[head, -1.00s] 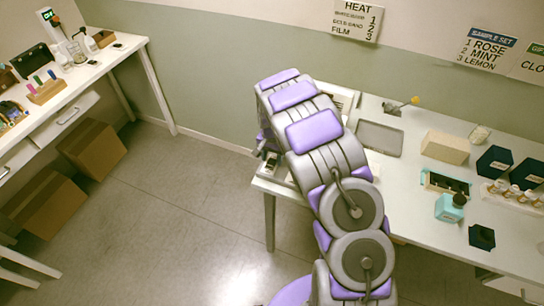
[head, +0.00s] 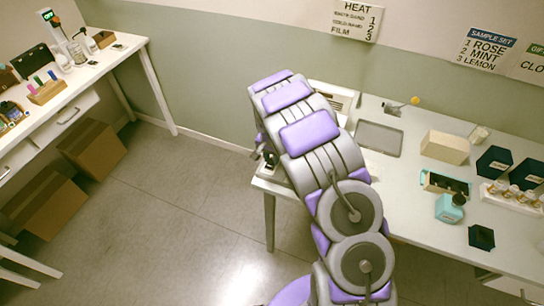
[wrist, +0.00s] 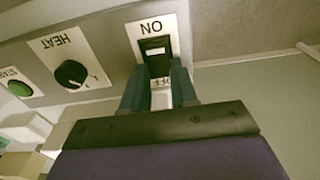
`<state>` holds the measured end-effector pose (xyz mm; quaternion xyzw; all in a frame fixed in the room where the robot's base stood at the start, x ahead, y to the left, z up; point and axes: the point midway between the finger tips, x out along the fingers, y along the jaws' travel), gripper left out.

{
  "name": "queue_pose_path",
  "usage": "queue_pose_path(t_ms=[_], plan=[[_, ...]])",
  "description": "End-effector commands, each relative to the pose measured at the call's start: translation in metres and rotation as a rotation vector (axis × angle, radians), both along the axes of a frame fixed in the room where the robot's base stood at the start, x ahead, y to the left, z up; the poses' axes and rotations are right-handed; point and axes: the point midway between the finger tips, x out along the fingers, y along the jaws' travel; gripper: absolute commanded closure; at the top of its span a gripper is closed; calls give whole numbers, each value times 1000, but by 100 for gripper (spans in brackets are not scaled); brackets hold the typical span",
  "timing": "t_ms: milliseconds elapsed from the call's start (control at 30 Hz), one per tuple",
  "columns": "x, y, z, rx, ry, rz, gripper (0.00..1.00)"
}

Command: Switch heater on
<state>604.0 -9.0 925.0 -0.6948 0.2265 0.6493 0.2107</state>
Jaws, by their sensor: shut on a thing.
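The heater's panel (wrist: 107,22) fills the top left of the wrist view, upside down. Its black rocker switch (wrist: 155,50) sits on a white plate between an ON label and a partly covered OFF label. A black HEAT knob (wrist: 70,74) and a green START button (wrist: 19,89) are beside it. My gripper (wrist: 156,74) is at the switch plate, its two teal fingers shut on the switch from either side. In the head view my arm hides the gripper and most of the heater; a pale part of the heater (head: 340,97) shows behind it.
The floor (head: 190,220) between the tables is clear.

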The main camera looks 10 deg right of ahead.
Motion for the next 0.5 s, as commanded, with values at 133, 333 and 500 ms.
queue_pose_path(t_ms=[133, 333, 500], plan=[[-2, 3, 2, -55, -76, 3, 100], [-4, 5, 2, -114, -161, 3, 100], [-5, 5, 2, -131, -187, 2, 100]])
